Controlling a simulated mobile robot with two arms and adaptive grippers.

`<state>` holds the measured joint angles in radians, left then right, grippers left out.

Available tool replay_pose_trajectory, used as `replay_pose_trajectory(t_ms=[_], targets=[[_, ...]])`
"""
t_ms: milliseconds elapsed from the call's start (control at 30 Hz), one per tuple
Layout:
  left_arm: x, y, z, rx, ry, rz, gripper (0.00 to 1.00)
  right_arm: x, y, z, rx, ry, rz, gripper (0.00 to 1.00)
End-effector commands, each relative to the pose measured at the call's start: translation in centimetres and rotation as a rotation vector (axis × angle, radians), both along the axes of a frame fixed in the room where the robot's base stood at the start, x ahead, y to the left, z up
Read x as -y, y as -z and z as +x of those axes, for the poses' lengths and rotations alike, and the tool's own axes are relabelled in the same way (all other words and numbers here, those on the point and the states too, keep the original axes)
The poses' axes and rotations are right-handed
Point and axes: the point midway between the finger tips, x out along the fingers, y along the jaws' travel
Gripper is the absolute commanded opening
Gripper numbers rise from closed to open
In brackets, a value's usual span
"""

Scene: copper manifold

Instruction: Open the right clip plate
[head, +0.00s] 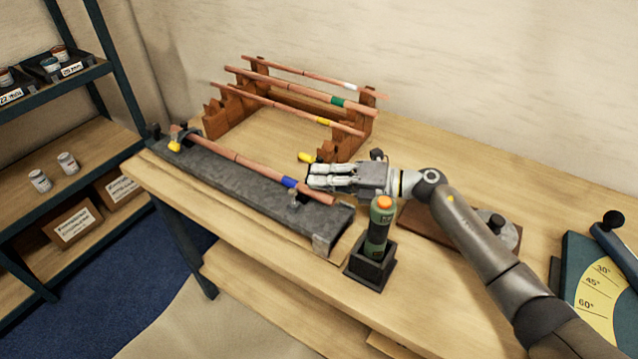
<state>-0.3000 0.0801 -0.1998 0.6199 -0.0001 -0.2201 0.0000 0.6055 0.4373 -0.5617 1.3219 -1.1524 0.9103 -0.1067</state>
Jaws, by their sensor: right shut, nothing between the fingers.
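A long grey fixture (240,184) lies along the front of the workbench with a copper pipe (250,163) on it; the pipe has a blue band (289,183) near its right end. A left clip with a yellow tip (174,146) is at the far left end. Near the right end, a small metal part (294,201) stands beside the pipe. A yellow tip (308,157) shows just behind my right gripper (312,178); the right clip plate is mostly hidden, so its position is unclear. My right gripper is shut and empty, above the pipe's right end. My left gripper is out of view.
A wooden rack (218,115) with several banded copper pipes stands behind. A green tool with an orange top (380,225) stands in a black holder (369,268) right of the fixture. A blue angle device (585,262) is at far right. Shelves (85,166) stand left.

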Motion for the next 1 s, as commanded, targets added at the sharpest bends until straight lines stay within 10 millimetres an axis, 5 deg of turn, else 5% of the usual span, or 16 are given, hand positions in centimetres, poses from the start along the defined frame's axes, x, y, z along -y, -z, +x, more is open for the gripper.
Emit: replay_pose_trajectory(t_ms=[1000], targets=[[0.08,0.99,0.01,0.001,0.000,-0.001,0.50,0.59,-0.20,0.64,-0.142,0.000,0.103,0.00]])
